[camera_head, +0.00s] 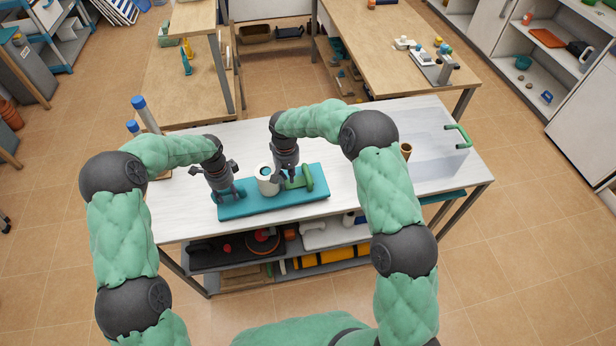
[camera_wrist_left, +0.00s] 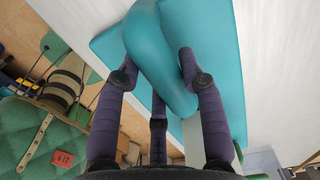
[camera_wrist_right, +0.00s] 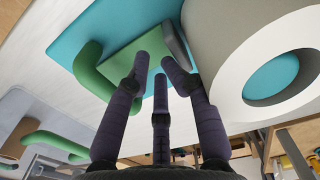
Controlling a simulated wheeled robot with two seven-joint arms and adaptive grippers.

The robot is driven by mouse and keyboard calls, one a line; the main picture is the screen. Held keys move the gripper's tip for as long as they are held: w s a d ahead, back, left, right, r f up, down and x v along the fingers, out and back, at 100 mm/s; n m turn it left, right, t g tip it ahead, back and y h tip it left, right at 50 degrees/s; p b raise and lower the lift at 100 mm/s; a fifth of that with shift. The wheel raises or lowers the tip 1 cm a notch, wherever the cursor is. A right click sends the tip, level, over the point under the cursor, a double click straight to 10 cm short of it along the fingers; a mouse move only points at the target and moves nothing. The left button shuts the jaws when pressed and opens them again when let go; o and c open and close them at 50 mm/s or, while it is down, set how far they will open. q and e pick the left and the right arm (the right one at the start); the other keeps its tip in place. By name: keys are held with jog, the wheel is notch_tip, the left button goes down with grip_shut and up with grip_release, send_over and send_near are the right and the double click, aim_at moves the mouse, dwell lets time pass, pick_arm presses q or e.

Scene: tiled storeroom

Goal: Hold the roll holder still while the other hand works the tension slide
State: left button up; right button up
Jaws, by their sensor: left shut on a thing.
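The roll holder has a flat teal base (camera_head: 275,204) lying on the white table. It also shows in the left wrist view (camera_wrist_left: 222,50). A white roll (camera_head: 264,186) with a teal core stands on it, large at the right of the right wrist view (camera_wrist_right: 280,75). My left gripper (camera_head: 230,194) is shut on the thick teal grip (camera_wrist_left: 160,55) at the base's left end. The green tension slide (camera_wrist_right: 125,62) with its upright green handle (camera_head: 308,177) is right of the roll. My right gripper (camera_wrist_right: 156,60) is partly open above the slide plate, its fingertips apart and near a grey edge piece.
A clear box-like cover (camera_head: 425,150) with a green handle (camera_head: 461,135) stands at the table's right. Blue-capped tubes (camera_head: 146,113) stand at the back left. The white tabletop in front of the base is clear.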

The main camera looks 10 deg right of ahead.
pick_arm(q)
jog(key=shift+s+d+f, duration=0.1)
jog(key=shift+d, duration=0.05)
pick_arm(e)
jog(key=shift+o, duration=1.1)
notch_tip(320, 180, up, 2)
jog(key=shift+a+r, duration=0.15)
jog(key=shift+r, duration=0.1)
pick_arm(q)
jog(key=shift+s+f, duration=0.1)
pick_arm(e)
jog(key=shift+r, duration=1.25)
pick_arm(q)
jog(key=shift+a, duration=0.2)
pick_arm(e)
jog(key=shift+d, duration=0.2)
pick_arm(q)
jog(key=o, duration=1.4)
jog(key=shift+r, duration=0.2)
jog(key=shift+r+p, duration=2.6)
jog(key=shift+r, duration=1.4)
pick_arm(e)
notch_tip(320, 180, up, 5)
jog(key=shift+r, duration=0.1)
pick_arm(q)
jog(key=shift+f, duration=0.1)
